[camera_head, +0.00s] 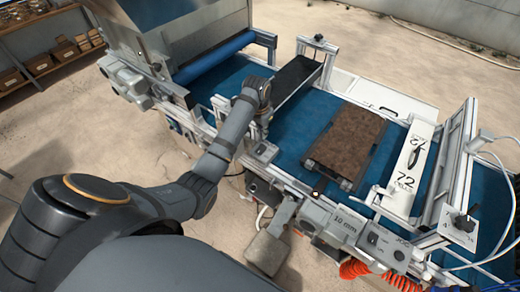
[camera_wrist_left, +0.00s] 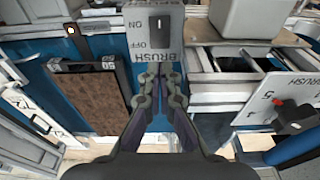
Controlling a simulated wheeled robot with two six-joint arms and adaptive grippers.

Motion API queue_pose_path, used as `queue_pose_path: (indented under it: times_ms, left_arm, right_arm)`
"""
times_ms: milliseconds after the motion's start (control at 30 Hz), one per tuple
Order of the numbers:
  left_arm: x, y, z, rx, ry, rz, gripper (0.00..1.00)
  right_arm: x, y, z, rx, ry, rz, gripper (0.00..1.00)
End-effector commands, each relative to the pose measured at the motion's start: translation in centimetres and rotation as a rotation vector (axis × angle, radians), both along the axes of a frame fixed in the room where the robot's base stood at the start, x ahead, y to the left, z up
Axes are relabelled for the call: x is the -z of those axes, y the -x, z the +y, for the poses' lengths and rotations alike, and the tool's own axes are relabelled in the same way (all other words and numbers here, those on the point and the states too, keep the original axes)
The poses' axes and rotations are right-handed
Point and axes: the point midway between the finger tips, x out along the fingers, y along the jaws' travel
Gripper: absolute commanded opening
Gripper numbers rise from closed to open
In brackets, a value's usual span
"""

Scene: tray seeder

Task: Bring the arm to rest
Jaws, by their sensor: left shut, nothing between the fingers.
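My left arm reaches in from the left in the head view. Its gripper (camera_head: 262,126) points down over the near edge of the seeder, close to a small switch box (camera_head: 263,151). In the left wrist view the gripper (camera_wrist_left: 160,80) has its fingers together with nothing between them. They point at the switch box (camera_wrist_left: 156,35), marked BRUSH, ON and OFF, with a dark rocker switch. I cannot tell whether the fingertips touch the box. My right gripper is not in view.
A soil-filled tray (camera_head: 310,163) lies on the blue conveyor belt (camera_head: 300,125), right of my gripper. A metal hopper (camera_head: 185,30) stands to the left, and a frame (camera_head: 455,165) crosses the belt at right. Shelves (camera_head: 45,50) stand at far left; bare floor lies between.

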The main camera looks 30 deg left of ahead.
Motion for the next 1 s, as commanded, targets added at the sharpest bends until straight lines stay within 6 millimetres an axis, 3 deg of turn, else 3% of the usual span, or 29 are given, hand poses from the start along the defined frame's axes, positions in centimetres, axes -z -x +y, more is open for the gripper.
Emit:
queue_pose_path:
  times_ms: [200, 667, 767, 900, 1000]
  left_arm:
    - [-0.7, 0.0, 0.0, 0.0, 0.0, -0.001, 0.0]
    - [0.0, 0.7, -0.1, 0.0, -0.004, 0.0, 0.0]
    - [1.8, 3.4, -0.6, -0.001, -0.02, -0.013, 0.0]
    - [4.2, 9.8, -1.5, -0.012, -0.053, -0.056, 0.0]
    - [4.6, 13.5, -2.1, -0.021, -0.065, -0.085, 0.0]
  right_arm:
    - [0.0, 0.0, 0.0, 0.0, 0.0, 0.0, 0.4]
    - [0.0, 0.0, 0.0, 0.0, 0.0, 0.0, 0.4]
    - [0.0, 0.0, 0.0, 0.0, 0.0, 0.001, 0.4]
    - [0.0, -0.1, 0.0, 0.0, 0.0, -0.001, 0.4]
    - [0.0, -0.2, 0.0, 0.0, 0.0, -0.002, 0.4]
